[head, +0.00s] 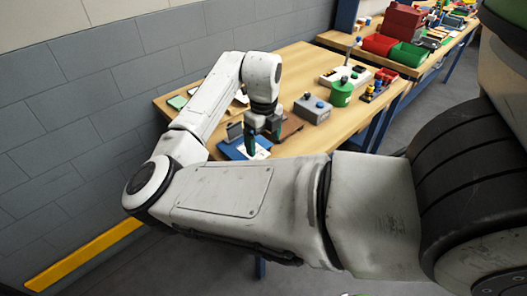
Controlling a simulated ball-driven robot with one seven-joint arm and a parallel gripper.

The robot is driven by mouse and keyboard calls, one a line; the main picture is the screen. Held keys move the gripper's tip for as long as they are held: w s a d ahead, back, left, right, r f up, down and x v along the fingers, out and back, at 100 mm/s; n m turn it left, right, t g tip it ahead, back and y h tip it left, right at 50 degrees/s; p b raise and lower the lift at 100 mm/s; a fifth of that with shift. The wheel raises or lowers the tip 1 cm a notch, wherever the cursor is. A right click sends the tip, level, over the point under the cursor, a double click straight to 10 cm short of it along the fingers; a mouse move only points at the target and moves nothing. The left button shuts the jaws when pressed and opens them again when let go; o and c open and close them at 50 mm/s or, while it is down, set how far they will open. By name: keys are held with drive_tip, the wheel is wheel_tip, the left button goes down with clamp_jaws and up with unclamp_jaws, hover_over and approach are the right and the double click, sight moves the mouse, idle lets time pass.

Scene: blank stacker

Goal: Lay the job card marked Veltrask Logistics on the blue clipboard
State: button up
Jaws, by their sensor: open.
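The blue clipboard (229,151) lies on the wooden bench near its front edge, partly hidden behind my arm. A small white card (262,154) shows at the clipboard's right part, just under my gripper (262,141). I cannot read any marking on it, nor tell whether it lies flat on the clipboard. My gripper points down, open, close above the card and clipboard. I cannot tell whether its fingers touch the card.
A brown board (290,125) lies right of the gripper. A grey box (312,109) and a green can (341,93) stand farther right. Red (380,44) and green (408,54) bins stand on the far bench. A grey block wall (60,110) runs along the left.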

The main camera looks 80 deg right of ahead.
wheel_tip(320, 180, up, 7)
drive_tip(key=shift+f+b, duration=0.15)
drive_tip(key=shift+b, duration=0.15)
idle(0.5)
